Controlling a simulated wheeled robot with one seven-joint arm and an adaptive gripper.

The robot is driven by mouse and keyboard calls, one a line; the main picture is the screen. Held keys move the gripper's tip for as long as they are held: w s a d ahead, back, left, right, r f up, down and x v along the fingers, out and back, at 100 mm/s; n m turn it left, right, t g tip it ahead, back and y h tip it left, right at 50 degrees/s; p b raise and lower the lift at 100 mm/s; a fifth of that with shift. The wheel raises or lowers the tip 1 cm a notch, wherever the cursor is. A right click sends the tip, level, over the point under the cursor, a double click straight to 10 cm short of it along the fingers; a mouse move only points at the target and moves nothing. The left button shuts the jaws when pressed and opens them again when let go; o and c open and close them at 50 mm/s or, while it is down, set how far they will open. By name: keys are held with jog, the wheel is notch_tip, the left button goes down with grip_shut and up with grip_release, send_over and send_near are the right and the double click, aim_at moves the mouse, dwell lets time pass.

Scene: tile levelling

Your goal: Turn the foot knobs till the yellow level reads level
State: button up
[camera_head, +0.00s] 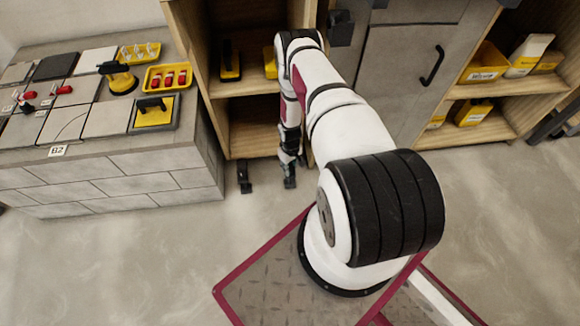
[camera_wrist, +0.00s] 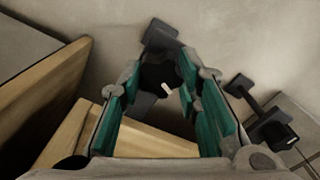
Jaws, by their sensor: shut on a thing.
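My gripper (camera_head: 289,168) reaches down to the floor at the wooden shelf unit's front edge. In the wrist view its teal-padded fingers (camera_wrist: 165,85) stand on both sides of a black foot knob (camera_wrist: 155,75) with a white mark and are shut on it. This foot's dark plate (camera_wrist: 160,36) lies just beyond the fingertips. A second black foot knob (camera_wrist: 272,130) stands apart to the right in the wrist view, and its foot (camera_head: 244,178) shows left of my gripper in the head view. I cannot make out a yellow level or its bubble for certain.
A block-sided bench (camera_head: 150,185) marked B2 stands left, with tiles, a yellow suction tool (camera_head: 120,81), a yellow black-handled tool (camera_head: 155,112) and trays on it. The wooden shelf unit (camera_head: 245,140) stands close behind my gripper. A grey cabinet (camera_head: 400,75) stands right.

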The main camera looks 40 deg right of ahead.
aim_at(290, 167)
jog(key=o, duration=1.1)
jog(key=shift+o, duration=0.2)
notch_tip(290, 167, up, 12)
dwell(0.3)
